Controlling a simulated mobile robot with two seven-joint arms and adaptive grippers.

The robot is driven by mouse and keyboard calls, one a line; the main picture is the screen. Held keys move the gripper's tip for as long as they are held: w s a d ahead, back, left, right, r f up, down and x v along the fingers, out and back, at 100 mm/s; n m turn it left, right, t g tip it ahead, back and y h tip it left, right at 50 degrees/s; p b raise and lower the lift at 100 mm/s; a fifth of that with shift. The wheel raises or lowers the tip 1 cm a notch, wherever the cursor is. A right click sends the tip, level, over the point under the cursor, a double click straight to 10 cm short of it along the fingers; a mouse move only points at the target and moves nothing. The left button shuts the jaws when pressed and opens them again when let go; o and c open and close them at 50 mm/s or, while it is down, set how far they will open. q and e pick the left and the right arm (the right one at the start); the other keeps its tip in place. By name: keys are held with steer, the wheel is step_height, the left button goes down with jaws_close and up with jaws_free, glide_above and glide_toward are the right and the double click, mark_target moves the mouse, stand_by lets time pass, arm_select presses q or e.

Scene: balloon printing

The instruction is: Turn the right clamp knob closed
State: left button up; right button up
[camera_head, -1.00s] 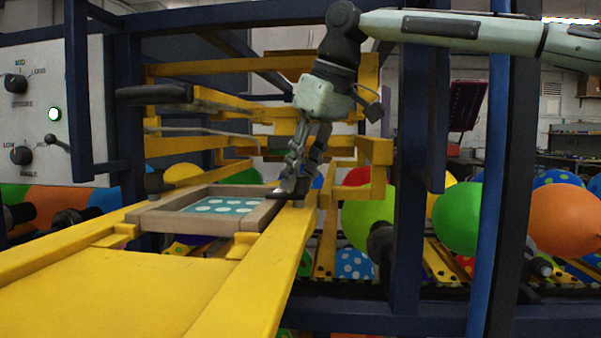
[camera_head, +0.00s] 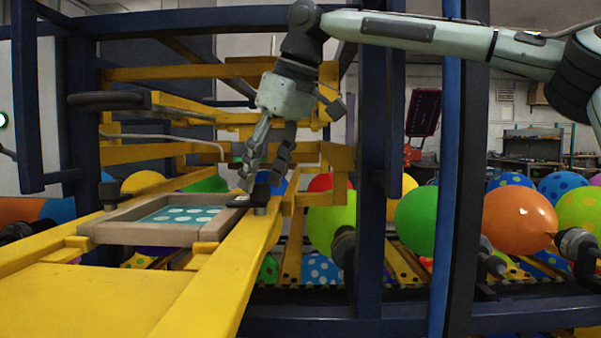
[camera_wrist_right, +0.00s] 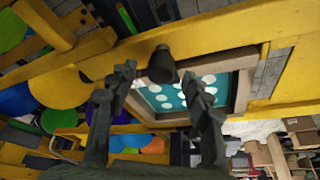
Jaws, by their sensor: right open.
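The right clamp knob (camera_head: 262,191) is a small black knob at the right end of the wooden screen frame (camera_head: 208,231), beside the yellow rail. My right gripper (camera_head: 260,178) is open, its fingers pointing down just above and around the knob area. In the right wrist view the dark knob (camera_wrist_right: 162,65) stands between and just beyond the two spread fingertips (camera_wrist_right: 160,76); no contact is visible. The frame holds a teal sheet with pale ovals (camera_head: 185,214). The left clamp knob (camera_head: 109,190) stands at the frame's left corner. My left gripper is out of view.
Yellow rails (camera_head: 215,290) run along the frame. Dark blue posts (camera_head: 376,170) stand to the right, close to my right arm. Yellow bars (camera_head: 180,73) cross behind the gripper. Several balloons, including an orange one (camera_head: 519,221), lie beyond.

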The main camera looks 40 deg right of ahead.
steer(key=shift+v, duration=1.1)
steer(key=s+d, duration=0.4)
steer(key=s, duration=0.7)
steer(key=shift+f, duration=0.2)
